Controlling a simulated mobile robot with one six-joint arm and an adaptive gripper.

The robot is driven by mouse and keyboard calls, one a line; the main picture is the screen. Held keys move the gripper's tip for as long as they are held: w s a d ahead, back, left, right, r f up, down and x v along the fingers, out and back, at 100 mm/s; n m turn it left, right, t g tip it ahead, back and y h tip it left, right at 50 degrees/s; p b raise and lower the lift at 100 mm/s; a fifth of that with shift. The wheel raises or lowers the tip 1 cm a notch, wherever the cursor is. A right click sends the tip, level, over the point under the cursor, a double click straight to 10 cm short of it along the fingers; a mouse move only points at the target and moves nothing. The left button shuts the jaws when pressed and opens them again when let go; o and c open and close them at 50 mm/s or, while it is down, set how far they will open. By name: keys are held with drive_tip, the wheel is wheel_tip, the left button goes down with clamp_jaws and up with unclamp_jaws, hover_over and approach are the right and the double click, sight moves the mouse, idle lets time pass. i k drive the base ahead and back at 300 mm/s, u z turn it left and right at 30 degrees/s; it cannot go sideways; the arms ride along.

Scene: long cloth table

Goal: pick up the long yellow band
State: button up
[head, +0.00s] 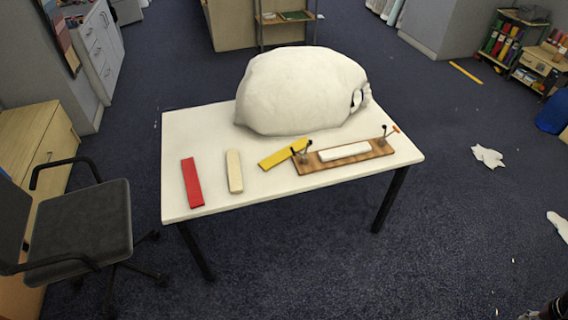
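A long yellow band (280,155) lies flat and slanted on the white table (215,130), near the middle of its front half. Its right end is close to a wooden board (315,165) with small dark upright fittings. I cannot tell whether the band touches the board or passes under one fitting. My gripper is not in view.
A red band (192,183) and a cream band (234,171) lie left of the yellow one. A white block (344,151) rests on the board. A large white sack (300,92) fills the table's back. An office chair (85,222) stands left. Floor in front is clear.

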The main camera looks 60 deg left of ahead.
sight(277, 158)
drive_tip(key=z, duration=0.1)
drive_tip(key=k, duration=1.25)
drive_tip(key=u, duration=2.25)
drive_tip(key=i, duration=0.85)
drive_tip(key=u, duration=0.05)
